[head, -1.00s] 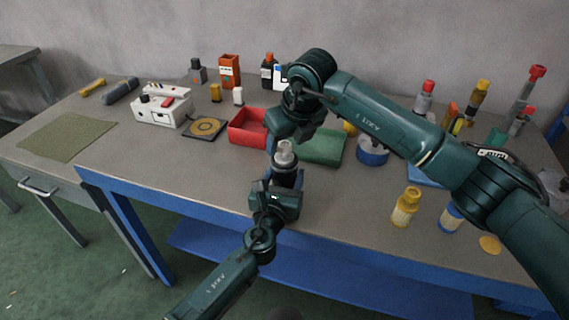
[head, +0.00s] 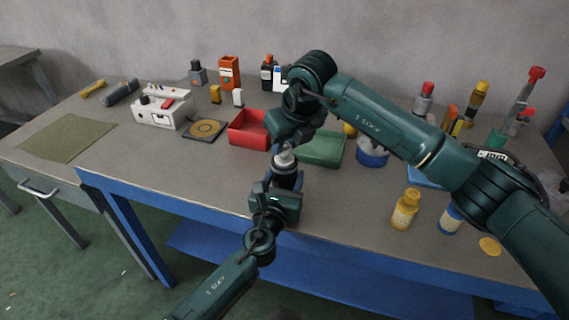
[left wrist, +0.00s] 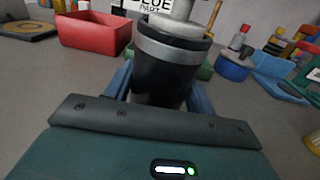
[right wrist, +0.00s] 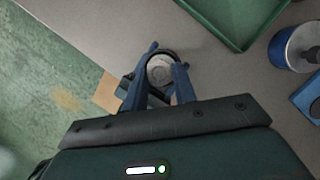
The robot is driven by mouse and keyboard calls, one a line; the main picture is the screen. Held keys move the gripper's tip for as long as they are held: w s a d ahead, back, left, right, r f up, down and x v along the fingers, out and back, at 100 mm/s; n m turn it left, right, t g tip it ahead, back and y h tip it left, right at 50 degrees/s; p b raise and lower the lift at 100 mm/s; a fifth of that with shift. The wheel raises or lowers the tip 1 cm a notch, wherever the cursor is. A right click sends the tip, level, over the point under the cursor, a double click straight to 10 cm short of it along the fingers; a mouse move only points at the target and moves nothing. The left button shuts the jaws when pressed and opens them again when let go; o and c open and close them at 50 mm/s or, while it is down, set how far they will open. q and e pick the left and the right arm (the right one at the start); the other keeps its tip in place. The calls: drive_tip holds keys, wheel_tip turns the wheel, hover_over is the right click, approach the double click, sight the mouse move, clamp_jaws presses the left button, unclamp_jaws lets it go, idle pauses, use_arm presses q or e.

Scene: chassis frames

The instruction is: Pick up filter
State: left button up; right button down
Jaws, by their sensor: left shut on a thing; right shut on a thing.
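A black cylinder (left wrist: 168,72) with a grey band stands upright in my left gripper (head: 284,184), whose blue fingers are shut on its sides. A pale round piece, which looks like the filter, sits in its top; it shows in the left wrist view (left wrist: 178,28) and from above in the right wrist view (right wrist: 160,69). My right gripper (right wrist: 163,62) comes from above and is shut on this pale piece, a finger on either side. In the head view the right hand hides much of it. I cannot tell how deep the piece sits in the cylinder.
Both hands are over the workbench's front edge (head: 190,200). Behind them are a red bin (head: 247,138) and a green tray (head: 322,160). A blue round tin (head: 371,157), a yellow bottle (head: 405,208) and a blue-labelled bottle (head: 451,217) stand to the right. The bench at front left is clear.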

drive_tip(key=shift+r, duration=0.15)
wheel_tip(320, 180, up, 10)
idle(0.4)
use_arm(q)
drive_tip(key=o, duration=1.2)
drive_tip(key=shift+c, duration=0.2)
